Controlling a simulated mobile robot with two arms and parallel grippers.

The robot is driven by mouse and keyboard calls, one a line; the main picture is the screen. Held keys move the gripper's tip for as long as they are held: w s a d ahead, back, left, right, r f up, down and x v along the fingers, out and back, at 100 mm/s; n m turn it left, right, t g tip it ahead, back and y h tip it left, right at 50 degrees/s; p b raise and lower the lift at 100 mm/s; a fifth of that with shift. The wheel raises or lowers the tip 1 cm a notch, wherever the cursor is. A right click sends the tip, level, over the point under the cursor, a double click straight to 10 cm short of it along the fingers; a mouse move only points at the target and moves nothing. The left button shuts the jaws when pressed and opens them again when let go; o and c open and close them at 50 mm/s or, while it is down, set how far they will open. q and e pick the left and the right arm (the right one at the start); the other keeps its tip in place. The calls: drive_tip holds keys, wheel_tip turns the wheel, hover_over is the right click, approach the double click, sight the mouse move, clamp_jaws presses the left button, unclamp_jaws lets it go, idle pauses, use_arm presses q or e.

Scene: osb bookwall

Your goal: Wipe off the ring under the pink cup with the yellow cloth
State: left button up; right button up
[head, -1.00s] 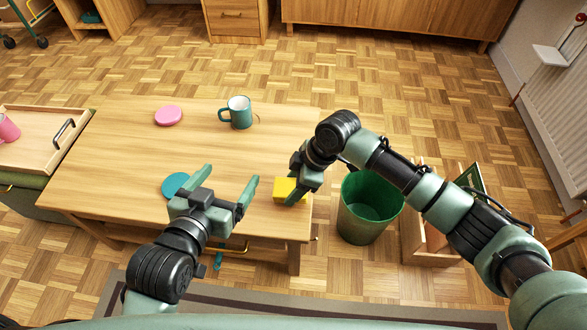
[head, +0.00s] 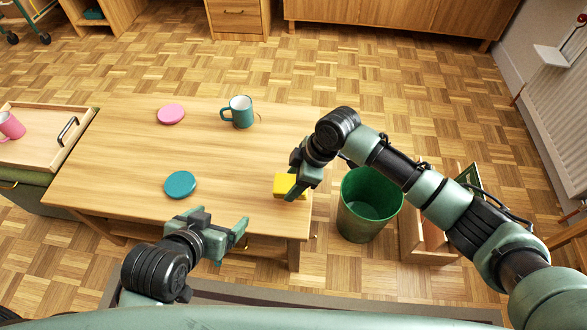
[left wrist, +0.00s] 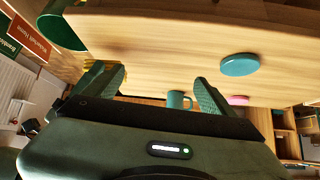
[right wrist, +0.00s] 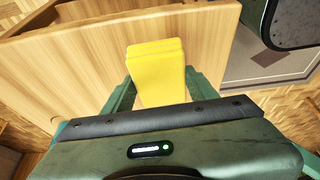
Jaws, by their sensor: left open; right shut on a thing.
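The pink cup (head: 11,126) is in the wooden tray at the far left, cut off by the picture edge. The yellow cloth (head: 284,184), a thick folded block, is at the right front of the table. My right gripper (head: 293,187) is shut on it; the right wrist view shows the cloth (right wrist: 157,70) between the fingers. I cannot tell whether it touches the tabletop. A faint dark arc (head: 259,118) shows on the table right of a teal mug (head: 238,112). No ring is visible under the pink cup. My left gripper (head: 216,218) is open and empty near the table's front edge.
A pink disc (head: 171,114) and a teal disc (head: 180,185) lie on the table (head: 125,150). The tray (head: 50,150) with a black handle adjoins the table's left side. A green bin (head: 368,205) stands right of the table. The table's middle is clear.

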drive_tip(key=shift+r+p, duration=0.95)
drive_tip(key=shift+p, duration=0.1)
drive_tip(key=shift+r+p, duration=0.7)
drive_tip(key=shift+p, duration=0.1)
drive_tip(key=shift+r+p, duration=0.4)
drive_tip(key=shift+p, duration=0.1)
use_arm(q)
drive_tip(key=s+a+f+g+y, duration=0.1)
drive_tip(key=s+a+f+g, duration=0.1)
drive_tip(key=s+f+g, duration=0.3)
drive_tip(key=shift+s+f, duration=0.55)
drive_tip(key=shift+s, duration=1.05)
use_arm(e)
drive_tip(key=shift+r, duration=0.1)
